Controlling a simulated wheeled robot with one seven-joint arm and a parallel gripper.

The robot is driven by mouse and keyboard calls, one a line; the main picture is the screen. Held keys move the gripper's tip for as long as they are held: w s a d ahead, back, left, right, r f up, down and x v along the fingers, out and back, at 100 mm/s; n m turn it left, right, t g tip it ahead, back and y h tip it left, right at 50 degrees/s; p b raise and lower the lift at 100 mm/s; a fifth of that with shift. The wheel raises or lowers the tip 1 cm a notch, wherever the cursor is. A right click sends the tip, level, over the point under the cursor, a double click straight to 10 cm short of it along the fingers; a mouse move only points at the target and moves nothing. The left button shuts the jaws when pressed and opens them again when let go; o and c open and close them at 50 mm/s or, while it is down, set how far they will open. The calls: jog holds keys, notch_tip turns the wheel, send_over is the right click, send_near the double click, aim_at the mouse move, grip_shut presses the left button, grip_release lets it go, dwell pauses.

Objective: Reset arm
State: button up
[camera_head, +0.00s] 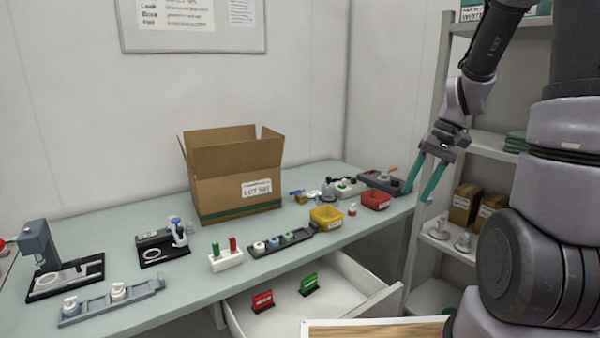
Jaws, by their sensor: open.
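My gripper (428,178) has two teal fingers that point down and stand apart. It is open, with nothing seen between the fingers. It hangs at the right end of the grey-green workbench (205,273), in front of the shelf unit. In the picture its left finger is close to the dark tray at the bench's right end; I cannot tell whether they touch. My arm comes down from the upper right.
An open cardboard box (237,192) stands mid-bench. A yellow bin (326,218), a red bin (375,200) and several small fixtures line the bench. An open drawer (335,300) holds a red and a green piece. A shelf unit (433,130) stands at right.

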jog(key=s+a+r+m+t+h, duration=0.1)
jog(key=s+r+t, duration=0.3)
jog(key=r, duration=0.5)
jog(key=s+a+r+m+t+h, duration=0.1)
jog(key=s+a+r+t, duration=0.1)
jog(key=s+r, duration=0.4)
notch_tip(320, 180, up, 4)
jog(key=shift+s+t, duration=0.25)
jog(key=shift+t, duration=0.65)
jog(key=shift+a, duration=0.1)
